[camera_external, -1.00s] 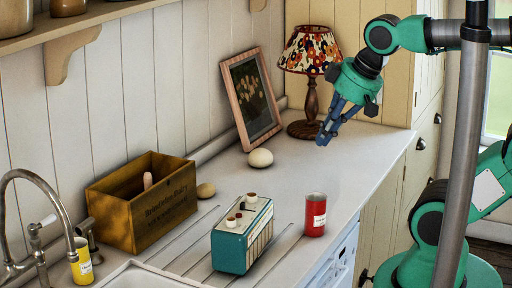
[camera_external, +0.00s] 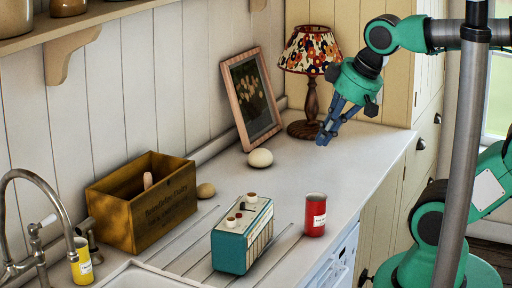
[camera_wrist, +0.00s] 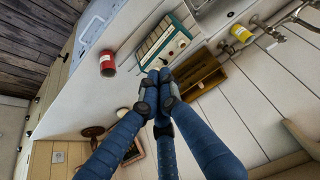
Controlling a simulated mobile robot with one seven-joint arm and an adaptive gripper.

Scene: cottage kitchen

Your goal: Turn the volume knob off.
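The teal and cream radio (camera_external: 232,250) stands on the counter. Small round knobs (camera_external: 251,197) with pale rims sit on its top, one at the far end and a pair (camera_external: 234,218) nearer the front. Which one is the volume knob, and its setting, I cannot tell. The radio also shows in the wrist view (camera_wrist: 152,46), beyond my fingertips. My gripper (camera_external: 322,139) hangs above the counter near the lamp, behind and right of the radio, clear of it. Its blue fingers (camera_wrist: 158,74) converge with their tips together and nothing between them.
A red can (camera_external: 315,222) stands right of the radio. A wooden box (camera_external: 150,222) and brown egg-like object (camera_external: 206,190) are left of it. A white round object (camera_external: 260,158), picture frame (camera_external: 276,120) and lamp (camera_external: 310,95) stand behind. The sink and tap (camera_external: 12,190) are front left.

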